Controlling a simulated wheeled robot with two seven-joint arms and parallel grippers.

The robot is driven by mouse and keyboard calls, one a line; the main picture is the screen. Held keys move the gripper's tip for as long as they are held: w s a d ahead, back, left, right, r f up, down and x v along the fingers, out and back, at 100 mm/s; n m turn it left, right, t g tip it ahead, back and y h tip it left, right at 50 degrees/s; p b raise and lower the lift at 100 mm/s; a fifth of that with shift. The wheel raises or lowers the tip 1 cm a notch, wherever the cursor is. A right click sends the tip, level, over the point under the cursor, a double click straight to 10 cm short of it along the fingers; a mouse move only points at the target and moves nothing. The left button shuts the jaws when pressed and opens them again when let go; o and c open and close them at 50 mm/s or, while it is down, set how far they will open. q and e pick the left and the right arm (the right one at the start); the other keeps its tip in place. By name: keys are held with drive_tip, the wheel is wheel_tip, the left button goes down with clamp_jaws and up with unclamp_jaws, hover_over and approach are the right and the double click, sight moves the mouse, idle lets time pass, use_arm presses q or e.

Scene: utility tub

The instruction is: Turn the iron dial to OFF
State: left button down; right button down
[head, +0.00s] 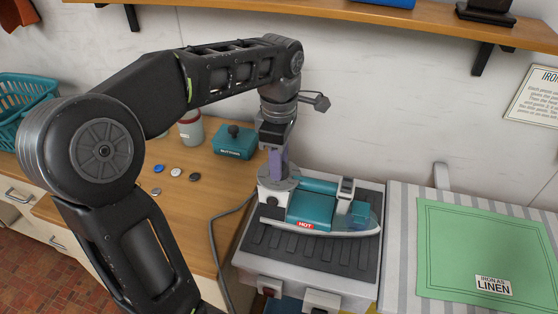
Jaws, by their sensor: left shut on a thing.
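The teal iron (312,212) lies on a dark ribbed rest (290,255), with a red HOT label (306,225) on its near side. The iron dial (279,180) is a grey disc at the iron's left end. My left gripper (278,163) points down onto the dial from above. Its purple-grey fingers are shut on the dial's raised middle, which they largely hide. The dial's markings and its setting cannot be read from here. My right gripper is not in view.
A striped ironing board (400,240) with a green cloth (485,255) and a LINEN card (493,285) lies to the right. A teal BUTTONS box (236,144), a jar (191,130) and several loose buttons are on the wooden counter (215,185). A grey cord (213,235) runs from the iron. A shelf hangs above.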

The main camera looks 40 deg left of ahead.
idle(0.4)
use_arm(q)
drive_tip(key=c, duration=1)
unclamp_jaws()
drive_tip(key=shift+o, duration=0.2)
drive_tip(key=shift+r, duration=0.5)
wheel_tip(320, 180, up, 6)
drive_tip(key=p, duration=0.3)
drive_tip(key=shift+f, duration=0.1)
drive_tip(key=shift+r+p, duration=0.6)
drive_tip(key=shift+p, duration=0.2)
drive_tip(key=shift+f, duration=0.1)
